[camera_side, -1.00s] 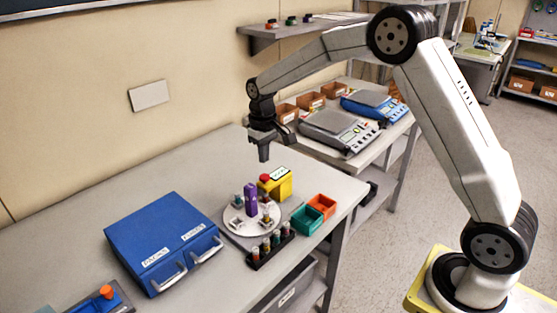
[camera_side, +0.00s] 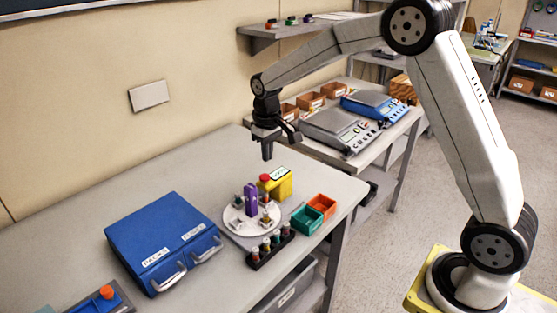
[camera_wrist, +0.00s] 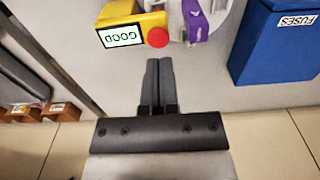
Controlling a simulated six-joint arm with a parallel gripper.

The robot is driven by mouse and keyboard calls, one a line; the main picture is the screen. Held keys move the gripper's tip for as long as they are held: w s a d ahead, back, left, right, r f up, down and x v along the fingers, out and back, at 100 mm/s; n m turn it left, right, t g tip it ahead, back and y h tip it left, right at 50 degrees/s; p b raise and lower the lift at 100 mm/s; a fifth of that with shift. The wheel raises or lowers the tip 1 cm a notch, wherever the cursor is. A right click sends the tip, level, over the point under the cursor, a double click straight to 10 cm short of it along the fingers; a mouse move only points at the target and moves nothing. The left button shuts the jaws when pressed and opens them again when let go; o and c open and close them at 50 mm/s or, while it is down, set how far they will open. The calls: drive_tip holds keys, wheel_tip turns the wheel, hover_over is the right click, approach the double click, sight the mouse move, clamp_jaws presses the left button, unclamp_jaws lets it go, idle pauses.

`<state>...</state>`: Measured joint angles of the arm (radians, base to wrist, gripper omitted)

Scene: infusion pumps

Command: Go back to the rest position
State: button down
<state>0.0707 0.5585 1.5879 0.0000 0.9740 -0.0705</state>
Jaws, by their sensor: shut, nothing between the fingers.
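My gripper (camera_side: 267,156) hangs above the back part of the grey workbench, over and behind the yellow box with the red button. Its fingers point down and are shut with nothing between them. In the wrist view the two closed fingers (camera_wrist: 159,68) lie side by side over the bare bench top. The yellow box (camera_side: 279,184) has a small display, which reads GOOD in the wrist view (camera_wrist: 122,36). My gripper is apart from everything on the bench.
A round white plate (camera_side: 234,223) carries a purple block (camera_side: 251,199) and small parts. A blue drawer cabinet (camera_side: 160,235), a rack of vials (camera_side: 270,249), a green bin (camera_side: 307,219) and an orange bin (camera_side: 322,206) stand nearby. A wall shelf (camera_side: 290,38) is behind my arm.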

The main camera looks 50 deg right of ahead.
drive_tip(key=s+a+f+t, duration=0.1)
drive_tip(key=s+f, duration=0.1)
drive_tip(key=s, duration=0.9)
drive_tip(key=s+a+f+t, duration=0.1)
drive_tip(key=s+a+f, duration=0.1)
drive_tip(key=s, duration=0.8)
drive_tip(key=shift+s+a, duration=0.25)
drive_tip(key=shift+s, duration=0.1)
